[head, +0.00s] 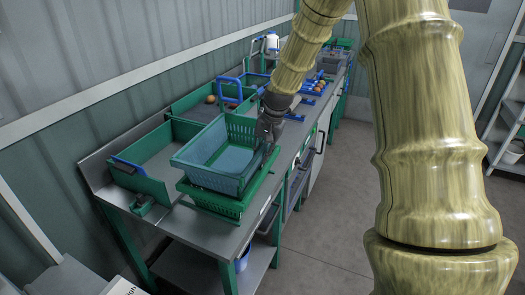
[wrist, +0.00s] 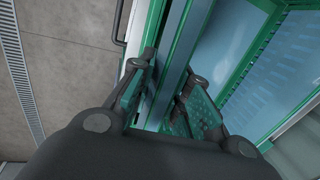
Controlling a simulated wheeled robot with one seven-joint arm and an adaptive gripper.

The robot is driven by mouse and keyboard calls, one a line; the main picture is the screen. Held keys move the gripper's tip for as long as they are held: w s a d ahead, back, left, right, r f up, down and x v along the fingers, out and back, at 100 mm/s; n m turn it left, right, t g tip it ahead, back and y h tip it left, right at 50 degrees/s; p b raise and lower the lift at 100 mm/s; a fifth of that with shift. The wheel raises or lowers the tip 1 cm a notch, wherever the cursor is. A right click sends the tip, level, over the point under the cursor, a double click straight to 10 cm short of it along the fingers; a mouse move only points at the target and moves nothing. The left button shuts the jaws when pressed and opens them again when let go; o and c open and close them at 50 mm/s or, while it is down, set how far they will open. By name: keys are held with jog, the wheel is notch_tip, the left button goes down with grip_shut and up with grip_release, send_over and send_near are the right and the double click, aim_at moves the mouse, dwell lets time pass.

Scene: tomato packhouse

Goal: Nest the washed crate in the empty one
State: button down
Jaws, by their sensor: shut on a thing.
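The washed crate (head: 203,178), green with a bluish, wet-looking inside, is above the empty green crate (head: 214,204) on the steel bench. It sits offset toward the left and back, and the lower crate's rim shows along the front and right. I cannot tell whether the two touch. My gripper (head: 268,132) is shut on the washed crate's right-hand wall, coming from above. In the wrist view the fingers (wrist: 168,70) straddle a green rim, with the crate's bluish inside (wrist: 290,55) to the right. The lower crate's inside is hidden.
A green-walled bay (head: 150,183) with a blue-edged divider lies left on the bench. Behind are another green tray (head: 197,104), a blue frame (head: 229,88) and some tomatoes. A corrugated wall (head: 90,60) runs behind the bench. The floor (head: 325,215) in front is clear.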

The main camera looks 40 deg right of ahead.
aim_at(262, 172)
jog(key=shift+s+d+b+x, duration=0.15)
jog(key=shift+b+x, duration=0.15)
jog(key=shift+x, duration=0.6)
jog(key=shift+s+d+b+x, duration=0.1)
jog(key=shift+s+b+x, duration=0.15)
jog(key=shift+x, duration=0.6)
jog(key=shift+s+d+b+x, duration=0.1)
jog(key=shift+b+x, duration=0.25)
jog(key=shift+x, duration=0.55)
jog(key=shift+a+f, duration=0.1)
jog(key=shift+f, duration=0.05)
jog(key=c, duration=1.3)
grip_release()
jog(key=c, duration=0.3)
jog(key=shift+w+a+p+v, duration=0.15)
jog(key=shift+w+p+v, duration=0.05)
jog(key=shift+p+v, duration=0.85)
jog(key=shift+w+a+p+v, duration=0.15)
jog(key=shift+w+p+v, duration=0.1)
jog(key=shift+p+v, duration=0.8)
jog(key=shift+w+a+p+v, duration=0.1)
jog(key=shift+w+p+v, duration=0.1)
jog(key=shift+p+v, duration=0.85)
jog(key=shift+r+b, duration=0.3)
jog(key=shift+r, duration=0.15)
